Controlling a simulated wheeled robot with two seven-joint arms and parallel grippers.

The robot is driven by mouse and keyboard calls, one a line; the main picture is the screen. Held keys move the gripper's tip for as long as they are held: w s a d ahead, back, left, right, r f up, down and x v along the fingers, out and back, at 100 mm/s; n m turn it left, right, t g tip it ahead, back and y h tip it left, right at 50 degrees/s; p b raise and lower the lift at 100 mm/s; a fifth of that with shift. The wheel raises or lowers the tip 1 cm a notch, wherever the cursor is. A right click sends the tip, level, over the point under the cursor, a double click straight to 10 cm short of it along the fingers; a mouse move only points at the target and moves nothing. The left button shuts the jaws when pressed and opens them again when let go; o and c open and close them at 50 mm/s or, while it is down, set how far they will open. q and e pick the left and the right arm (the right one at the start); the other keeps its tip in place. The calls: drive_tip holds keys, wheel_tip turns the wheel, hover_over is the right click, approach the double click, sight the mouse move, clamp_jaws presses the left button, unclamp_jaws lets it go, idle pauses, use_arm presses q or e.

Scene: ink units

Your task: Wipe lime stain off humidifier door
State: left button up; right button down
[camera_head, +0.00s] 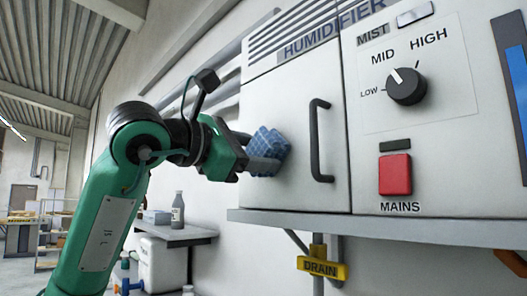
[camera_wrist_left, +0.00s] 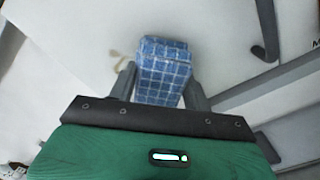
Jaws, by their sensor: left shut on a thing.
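The humidifier door (camera_head: 295,110) is a white panel with a black vertical handle (camera_head: 320,140); it is closed. My left gripper (camera_head: 262,165) is shut on a blue checked cloth (camera_head: 270,144), held at the lower left part of the door. The cloth also shows in the left wrist view (camera_wrist_left: 163,68), folded between the two fingers, its far end at or very close to the door. A faint brownish lime stain (camera_wrist_left: 117,55) shows on the door just left of the cloth in the left wrist view. In the head view the stain cannot be made out. My right gripper is not in view.
Right of the door are the mist knob (camera_head: 407,87) and red mains switch (camera_head: 395,174). A ledge (camera_head: 400,222) runs below, with a yellow drain handle (camera_head: 321,268) under it. A small shelf (camera_head: 175,236) with a grey bottle (camera_head: 178,210) stands behind my left arm.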

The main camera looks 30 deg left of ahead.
sight(247, 148)
use_arm(q)
drive_tip(key=shift+w+a, duration=0.3)
drive_tip(key=shift+a, duration=0.3)
drive_tip(key=shift+w+a, duration=0.25)
drive_tip(key=shift+a, duration=0.35)
drive_tip(key=shift+w+a, duration=0.2)
drive_tip(key=shift+a, duration=0.3)
drive_tip(key=shift+s+d+r+p, duration=0.1)
drive_tip(key=shift+d+r+p, duration=0.15)
drive_tip(key=shift+r+p, duration=0.2)
drive_tip(key=shift+s+d+r+p, duration=0.1)
drive_tip(key=shift+d+r+p, duration=0.15)
drive_tip(key=shift+r, duration=0.2)
drive_tip(key=shift+s+d, duration=0.3)
drive_tip(key=shift+d, duration=0.35)
drive_tip(key=shift+s+d, duration=0.3)
drive_tip(key=shift+d, duration=0.4)
drive_tip(key=shift+s+d, duration=0.3)
drive_tip(key=shift+d, duration=0.35)
drive_tip(key=shift+s+d, duration=0.25)
drive_tip(key=shift+d, duration=0.45)
drive_tip(key=shift+s+d, duration=0.1)
drive_tip(key=shift+d, duration=0.15)
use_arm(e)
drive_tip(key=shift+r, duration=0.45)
